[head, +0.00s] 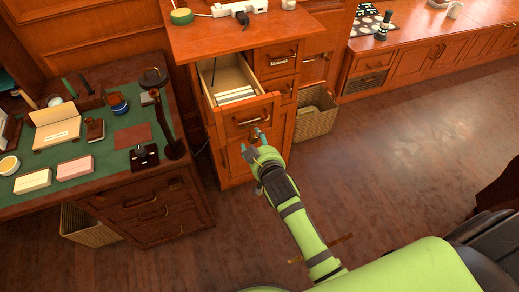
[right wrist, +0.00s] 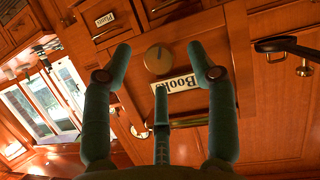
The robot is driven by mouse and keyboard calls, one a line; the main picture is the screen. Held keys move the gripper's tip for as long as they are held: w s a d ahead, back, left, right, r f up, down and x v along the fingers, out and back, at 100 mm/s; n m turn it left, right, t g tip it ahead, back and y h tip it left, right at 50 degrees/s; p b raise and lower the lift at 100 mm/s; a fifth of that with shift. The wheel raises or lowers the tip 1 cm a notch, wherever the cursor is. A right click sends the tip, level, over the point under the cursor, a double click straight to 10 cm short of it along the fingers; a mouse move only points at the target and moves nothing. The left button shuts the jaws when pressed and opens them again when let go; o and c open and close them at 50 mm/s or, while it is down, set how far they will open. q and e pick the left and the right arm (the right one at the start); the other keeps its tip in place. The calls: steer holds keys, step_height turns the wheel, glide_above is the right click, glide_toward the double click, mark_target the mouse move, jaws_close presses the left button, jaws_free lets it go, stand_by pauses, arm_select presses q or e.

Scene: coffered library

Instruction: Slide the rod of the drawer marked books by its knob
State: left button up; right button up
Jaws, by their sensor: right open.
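In the right wrist view, a round brass knob (right wrist: 158,59) sits on a wooden drawer front, beside a white label reading Books (right wrist: 180,84). My right gripper (right wrist: 160,66) is open, with its fingers spread on either side of the knob; I see no finger closed on it. In the head view my right gripper (head: 258,138) is at the lower front of a pulled-out drawer (head: 234,113) holding white cards. The label there is too small to read, and the rod cannot be made out clearly. My left gripper is not in view.
A label reading Plants (right wrist: 105,19) marks a neighbouring front. The cabinet top (head: 240,38) overhangs the pulled-out drawer. A desk with a green top (head: 100,150) stands to the left. A basket (head: 316,118) stands right of the cabinet. The wooden floor (head: 395,140) at right is clear.

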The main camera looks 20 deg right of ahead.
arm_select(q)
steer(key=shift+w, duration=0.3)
arm_select(e)
steer(key=shift+x, duration=0.85)
steer(key=c, duration=1.2)
steer(key=shift+o, duration=0.2)
